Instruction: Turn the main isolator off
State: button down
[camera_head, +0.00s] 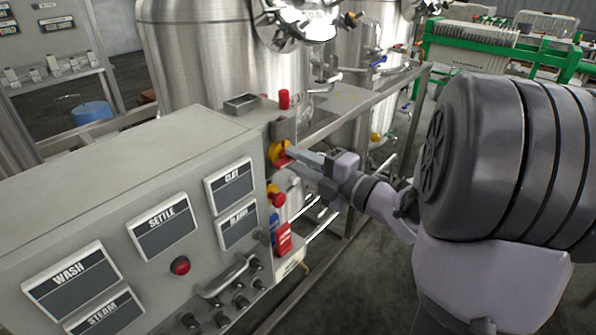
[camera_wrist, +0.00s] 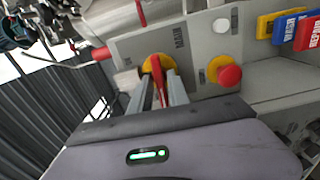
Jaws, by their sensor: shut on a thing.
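The main isolator (camera_head: 279,152) is a round yellow plate with a red handle, on the end face of the grey control cabinet. In the wrist view its yellow plate (camera_wrist: 150,65) sits beside a label reading MAIN. My gripper (camera_head: 291,156) reaches in from the right, with its fingertips at the isolator. In the wrist view my gripper (camera_wrist: 162,88) is shut on the red handle (camera_wrist: 158,80), with one finger on each side. The fingers hide part of the plate, and I cannot read its position marks.
A red push button on yellow (camera_head: 276,195) sits just below the isolator. Blue and red tags (camera_head: 283,238) hang lower down. The cabinet front has label plates such as SETTLE (camera_head: 162,226) and a red button (camera_head: 180,265). A steel tank (camera_head: 215,60) and a rail stand behind.

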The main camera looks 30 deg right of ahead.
jog(key=shift+n, duration=0.3)
dwell(0.4)
jog(key=c, duration=1.5)
grip_release()
jog(key=shift+o, duration=0.2)
jog(key=p+v, duration=0.3)
jog(key=v, duration=1.4)
jog(key=shift+s+p, duration=0.2)
jog(key=shift+p, duration=0.15)
